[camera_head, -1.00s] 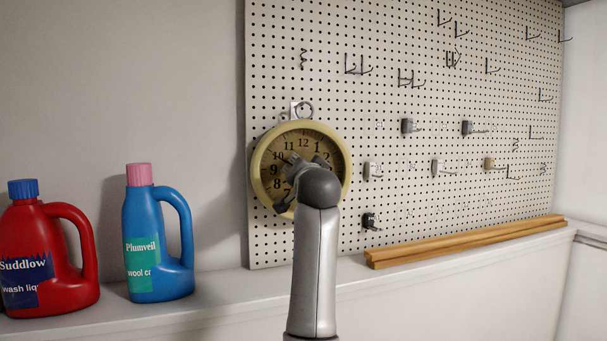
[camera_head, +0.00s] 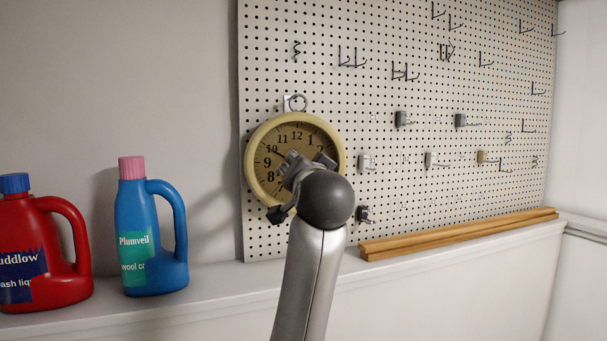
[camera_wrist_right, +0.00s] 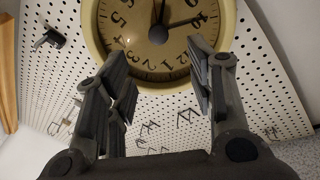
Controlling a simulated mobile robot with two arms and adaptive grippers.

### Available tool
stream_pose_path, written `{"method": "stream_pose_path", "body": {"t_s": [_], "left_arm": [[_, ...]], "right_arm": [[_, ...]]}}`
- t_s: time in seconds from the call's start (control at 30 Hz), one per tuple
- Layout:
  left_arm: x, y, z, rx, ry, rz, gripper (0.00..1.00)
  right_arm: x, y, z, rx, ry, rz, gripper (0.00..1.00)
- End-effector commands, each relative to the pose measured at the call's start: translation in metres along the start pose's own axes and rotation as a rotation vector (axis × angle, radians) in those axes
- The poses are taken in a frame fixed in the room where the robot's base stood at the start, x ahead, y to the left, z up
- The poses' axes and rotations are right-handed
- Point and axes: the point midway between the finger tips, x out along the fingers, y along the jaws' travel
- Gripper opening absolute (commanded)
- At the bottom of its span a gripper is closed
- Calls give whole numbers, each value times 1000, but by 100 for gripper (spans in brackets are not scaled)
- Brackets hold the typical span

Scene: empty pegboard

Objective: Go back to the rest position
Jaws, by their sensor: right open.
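My right gripper (camera_head: 307,165) is in front of the lower part of a round cream-rimmed clock (camera_head: 251,168) in the head view. The clock hangs on the pegboard by a ring at its top. In the right wrist view the right gripper (camera_wrist_right: 160,75) has its fingers spread wide with nothing between them. The clock (camera_wrist_right: 150,60) shows upside down beyond the fingertips, apart from them as far as I can see. The gripper and wrist hide part of the clock's lower face in the head view. My left gripper is not in view.
The pegboard (camera_head: 400,180) carries several hooks and small holders. Wooden strips (camera_head: 460,234) lie on the ledge (camera_head: 215,285) below it. A blue bottle (camera_head: 150,240) with a pink cap and a red bottle (camera_head: 40,250) with a blue cap stand at the left.

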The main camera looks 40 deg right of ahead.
Motion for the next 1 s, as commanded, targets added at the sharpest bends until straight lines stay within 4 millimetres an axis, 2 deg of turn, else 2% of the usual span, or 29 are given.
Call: {"method": "stream_pose_path", "body": {"t_s": [0.2, 0.73, 0.87, 0.97, 1.0], "left_arm": [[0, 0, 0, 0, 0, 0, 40], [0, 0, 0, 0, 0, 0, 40], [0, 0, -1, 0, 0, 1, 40], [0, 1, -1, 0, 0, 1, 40], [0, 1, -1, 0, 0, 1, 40]], "right_arm": [[-10, 0, 0, -1, -1, 1, 49], [-9, 2, 3, -5, -5, 3, 49], [-5, 14, 32, -53, -43, 16, 49], [-3, 33, 76, -133, -107, 31, 49], [-3, 43, 97, -171, -138, 38, 49]]}}
